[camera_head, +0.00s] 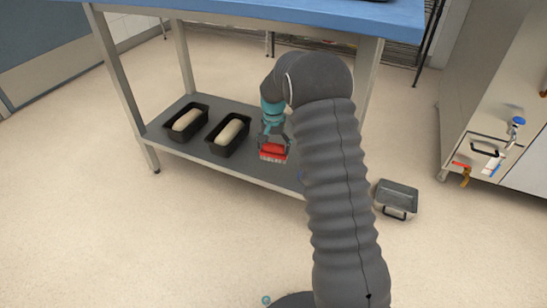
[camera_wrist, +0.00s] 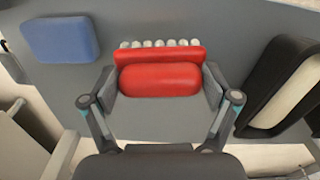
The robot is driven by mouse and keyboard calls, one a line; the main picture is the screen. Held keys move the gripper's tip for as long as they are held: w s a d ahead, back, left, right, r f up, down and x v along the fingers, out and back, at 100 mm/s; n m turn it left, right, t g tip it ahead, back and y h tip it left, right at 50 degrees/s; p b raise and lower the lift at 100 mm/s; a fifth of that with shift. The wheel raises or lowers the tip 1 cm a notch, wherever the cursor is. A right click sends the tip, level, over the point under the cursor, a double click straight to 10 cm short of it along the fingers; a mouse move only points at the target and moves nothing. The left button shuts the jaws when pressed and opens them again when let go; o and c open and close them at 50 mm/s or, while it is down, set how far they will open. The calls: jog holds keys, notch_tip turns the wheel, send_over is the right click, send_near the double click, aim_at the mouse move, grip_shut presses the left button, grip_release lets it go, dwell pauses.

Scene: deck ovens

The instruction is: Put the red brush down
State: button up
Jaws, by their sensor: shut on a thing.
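The red brush (camera_head: 273,151) has a red body with a row of pale bristles. My gripper (camera_head: 272,140) is shut on it, over the lower grey shelf (camera_head: 185,150) of the blue-topped table. In the wrist view the brush (camera_wrist: 160,80) sits between the two fingers of my gripper (camera_wrist: 160,85), its bristles pointing away from the palm. I cannot tell whether the bristles touch the shelf.
Two black loaf tins with dough, a left one (camera_head: 203,111) and a nearer one (camera_head: 247,124), stand on the shelf left of my gripper. A blue block (camera_wrist: 60,40) lies on the other side. A grey bin (camera_head: 397,193) stands on the floor at right.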

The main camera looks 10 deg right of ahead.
aim_at(273, 152)
jog(key=shift+f, duration=2.1)
jog(key=shift+f, duration=0.15)
jog(key=shift+f+b, duration=0.2)
jog(key=shift+b, duration=0.1)
jog(key=o, duration=1)
jog(key=shift+r, duration=0.1)
notch_tip(273, 152, up, 14)
jog(key=shift+f+p, duration=0.1)
jog(key=shift+p, duration=0.9)
